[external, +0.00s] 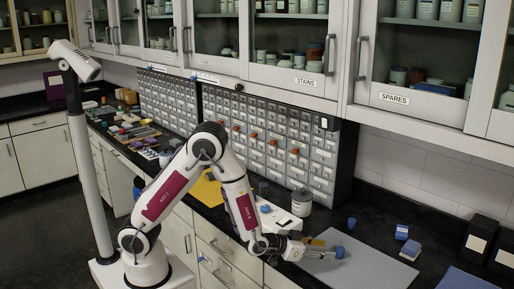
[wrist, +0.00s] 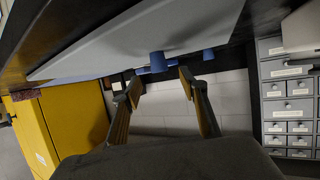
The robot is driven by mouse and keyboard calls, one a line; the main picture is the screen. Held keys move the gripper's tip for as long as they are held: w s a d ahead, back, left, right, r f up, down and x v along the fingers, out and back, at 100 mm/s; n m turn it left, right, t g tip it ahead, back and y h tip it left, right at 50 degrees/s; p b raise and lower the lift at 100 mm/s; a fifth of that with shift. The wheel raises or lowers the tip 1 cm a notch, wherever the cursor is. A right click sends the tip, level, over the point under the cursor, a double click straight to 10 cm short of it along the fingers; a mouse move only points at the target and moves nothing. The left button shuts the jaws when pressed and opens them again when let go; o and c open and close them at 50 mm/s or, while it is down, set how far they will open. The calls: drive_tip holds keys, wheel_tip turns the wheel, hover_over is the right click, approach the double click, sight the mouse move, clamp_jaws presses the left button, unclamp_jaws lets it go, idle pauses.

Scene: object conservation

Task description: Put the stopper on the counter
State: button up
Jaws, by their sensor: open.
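A blue piece also shows in the wrist view (wrist: 157,61), just beyond the fingertips. My gripper (external: 331,249) reaches out low over the board, its fingers nearly level. In the wrist view my gripper (wrist: 160,84) has its two yellow-padded fingers apart, with nothing clearly held between them. I cannot tell whether a finger touches the blue piece.
Another small blue piece (external: 351,223) stands on the dark counter (external: 376,208) behind the board. Blue-and-white boxes (external: 410,249) sit at the board's right. A white jar (external: 301,203) stands behind my wrist. Dark boxes (external: 480,237) stand at far right, with drawers (external: 270,140) at the back.

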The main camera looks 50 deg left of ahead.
sight(339, 249)
drive_tip(key=shift+x, duration=1.25)
drive_tip(key=shift+w, duration=0.15)
drive_tip(key=shift+x, duration=2.55)
drive_tip(key=shift+d+r, duration=0.1)
drive_tip(key=c, duration=1.2)
drive_tip(key=shift+o, duration=0.2)
drive_tip(key=shift+r, duration=0.15)
drive_tip(key=shift+r, duration=4.9)
